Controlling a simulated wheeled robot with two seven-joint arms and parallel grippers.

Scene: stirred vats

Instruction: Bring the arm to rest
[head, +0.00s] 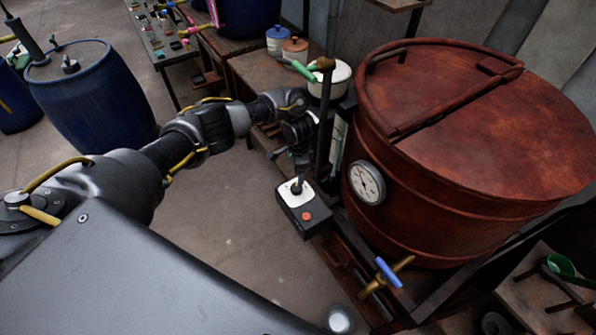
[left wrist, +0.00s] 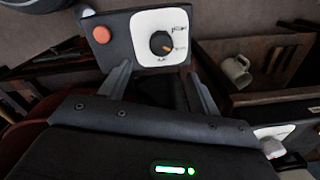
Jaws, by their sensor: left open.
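My left arm reaches in from the left in the head view, and its gripper (head: 299,170) points down just above a small control box (head: 309,220). The box has a black knob (head: 297,187) on a white plate and an orange-red button (head: 306,216). In the left wrist view, the two fingers of my left gripper (left wrist: 158,72) stand apart and empty. The knob (left wrist: 161,43) shows beyond the gap between them, with the button (left wrist: 100,34) to its left. I cannot tell how far the fingertips are from the box. My right gripper is not in view.
A large rust-red vat (head: 450,190) with a dial gauge (head: 367,182) stands right beside the box. A dark upright rod (head: 325,120) rises close to my gripper. A blue-handled valve (head: 388,271) sits below the vat. Blue drums (head: 95,100) stand left; open floor (head: 235,230) lies between.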

